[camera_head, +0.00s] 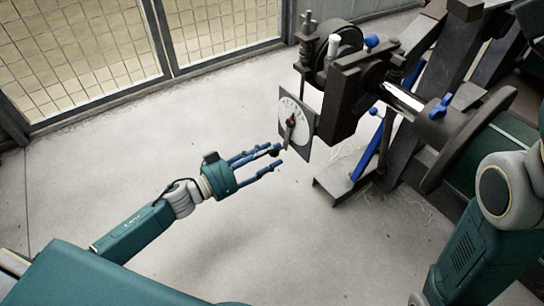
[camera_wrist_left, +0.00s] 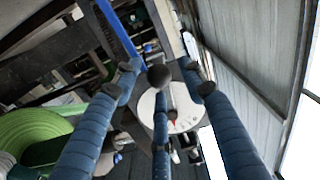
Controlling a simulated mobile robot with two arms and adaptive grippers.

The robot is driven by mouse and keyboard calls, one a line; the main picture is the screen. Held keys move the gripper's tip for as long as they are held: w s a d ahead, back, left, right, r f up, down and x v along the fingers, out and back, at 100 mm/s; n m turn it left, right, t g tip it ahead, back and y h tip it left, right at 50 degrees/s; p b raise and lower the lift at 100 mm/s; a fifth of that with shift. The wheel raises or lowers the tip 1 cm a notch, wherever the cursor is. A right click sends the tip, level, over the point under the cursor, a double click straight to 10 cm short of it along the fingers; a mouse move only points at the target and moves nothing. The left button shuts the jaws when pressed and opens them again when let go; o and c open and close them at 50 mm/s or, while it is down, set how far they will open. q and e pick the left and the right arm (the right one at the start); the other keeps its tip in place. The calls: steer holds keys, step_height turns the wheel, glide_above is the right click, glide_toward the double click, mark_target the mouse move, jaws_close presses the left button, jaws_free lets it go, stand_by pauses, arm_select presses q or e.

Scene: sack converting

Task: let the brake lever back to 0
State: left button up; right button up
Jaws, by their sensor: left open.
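The dial (camera_head: 302,118) is a white disc on a square plate at the end of the machine's dark bracket, with a red mark at its hub. The brake lever (camera_head: 289,135) hangs down across the dial's face. My left gripper (camera_head: 276,157) is open just left of and below the dial, its blue fingers reaching toward the lever's lower end. In the left wrist view, a dark ball knob (camera_wrist_left: 157,75) shows between the spread fingers, in front of the dial (camera_wrist_left: 183,108). I cannot tell whether any finger touches it. The dial's numbers are too small to read.
The machine's dark frame (camera_head: 345,95) and shaft (camera_head: 403,97) stand right of the dial, with a blue bar (camera_head: 369,150) slanting below. A mesh fence (camera_head: 80,50) runs along the back left. The pale floor (camera_head: 290,235) is clear around my left arm.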

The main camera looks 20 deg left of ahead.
arm_select(q)
steer(key=shift+w+d, duration=0.35)
steer(key=shift+w, duration=0.15)
jaws_close()
steer(key=shift+r, duration=0.1)
